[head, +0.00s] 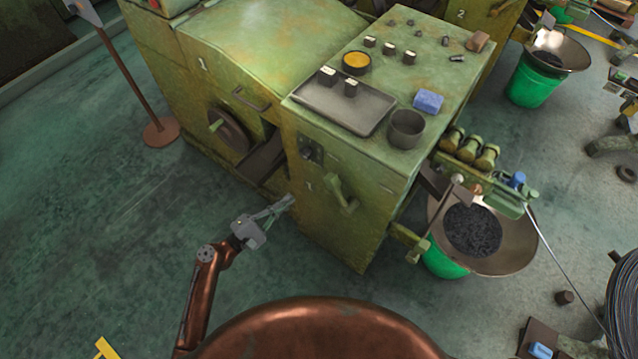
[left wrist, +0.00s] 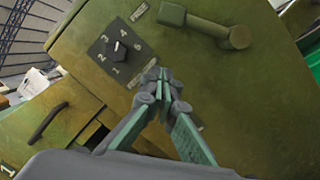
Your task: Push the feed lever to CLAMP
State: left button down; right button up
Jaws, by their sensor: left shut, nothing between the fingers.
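The feed lever (head: 341,194) is a green crank-like handle on the front of the green machine, below its tray. Its grip end points up and slightly left from the pivot. In the left wrist view the lever (left wrist: 205,26) lies near the top, its grip end towards the left and a round hub at its right. My left gripper (head: 289,201) is shut and empty, in front of the machine face and left of the lever. In the left wrist view its closed fingertips (left wrist: 160,76) are apart from the lever. My right gripper is not in view.
A numbered dial (left wrist: 118,48) is beside the lever. A grey tray (head: 310,99) with small parts, a dark cup (head: 406,128) and a blue block (head: 428,101) sit on the machine top. The floor at left is mostly clear.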

pick_arm(q)
jog(key=shift+w+d, duration=0.1)
jog(key=w+d+r+p, duration=0.1)
jog(key=w+d+r, duration=0.2)
jog(key=d, duration=0.7)
jog(key=shift+w, duration=0.7)
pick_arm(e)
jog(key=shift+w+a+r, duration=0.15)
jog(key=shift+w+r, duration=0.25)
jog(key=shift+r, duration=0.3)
pick_arm(q)
jog(key=shift+r+p, duration=0.1)
jog(key=shift+p, duration=0.2)
